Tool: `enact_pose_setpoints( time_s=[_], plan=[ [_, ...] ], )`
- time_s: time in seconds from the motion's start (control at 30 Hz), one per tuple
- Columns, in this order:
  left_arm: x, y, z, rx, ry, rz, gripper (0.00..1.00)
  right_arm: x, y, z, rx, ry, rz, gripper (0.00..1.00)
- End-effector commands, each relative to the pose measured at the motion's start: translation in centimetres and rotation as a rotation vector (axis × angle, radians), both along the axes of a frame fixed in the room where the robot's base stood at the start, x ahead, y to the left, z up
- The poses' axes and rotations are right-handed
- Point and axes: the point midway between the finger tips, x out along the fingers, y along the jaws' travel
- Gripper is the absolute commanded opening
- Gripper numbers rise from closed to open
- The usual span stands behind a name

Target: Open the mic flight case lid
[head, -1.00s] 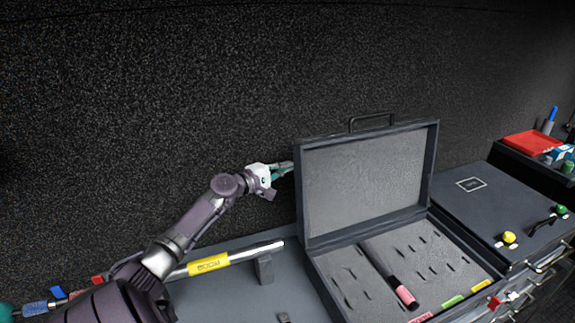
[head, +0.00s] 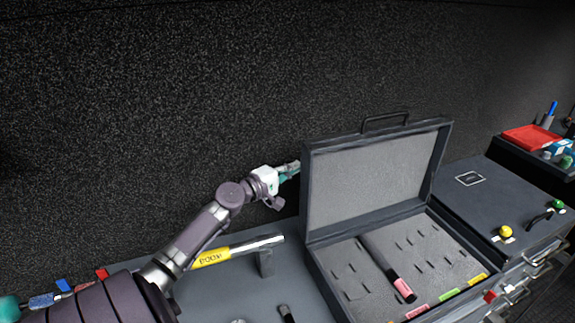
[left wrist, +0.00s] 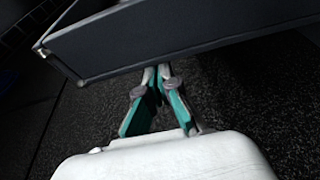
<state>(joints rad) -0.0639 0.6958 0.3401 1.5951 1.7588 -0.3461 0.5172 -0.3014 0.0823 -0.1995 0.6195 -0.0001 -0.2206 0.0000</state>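The mic flight case (head: 318,272) is dark grey with a foam-lined inside. Its lid (head: 375,180) stands raised, close to upright, with a handle (head: 385,121) on its top edge. My left gripper (head: 297,168) is at the lid's left edge, its tips at or just behind that edge. In the left wrist view my left gripper (left wrist: 157,72) has its fingertips together, right at the lid's dark lower edge (left wrist: 200,52). I cannot tell whether they touch the lid. Nothing shows between the fingers. My right gripper is not in view.
A dark microphone with a pink end (head: 404,288) lies in the case foam. A boom pole with a yellow label (head: 211,257) rests on a stand (head: 265,262) at left. A closed dark case (head: 490,190) and a red tray (head: 532,137) are at right. A dark wall rises behind.

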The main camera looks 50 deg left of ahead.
Motion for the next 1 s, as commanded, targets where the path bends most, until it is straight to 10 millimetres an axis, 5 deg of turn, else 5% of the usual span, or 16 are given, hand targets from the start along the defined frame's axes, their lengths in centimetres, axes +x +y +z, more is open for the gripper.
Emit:
enact_pose_setpoints(
  time_s=[0.47, 1.0],
  plan=[
    [-1.0, -0.1, -0.1, 0.0, 0.0, -0.002, 0.0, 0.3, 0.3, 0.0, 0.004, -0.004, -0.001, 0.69],
    [-11.0, 0.7, -0.1, -0.001, -0.001, 0.002, 0.0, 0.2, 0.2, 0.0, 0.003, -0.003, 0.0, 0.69]
  ],
)
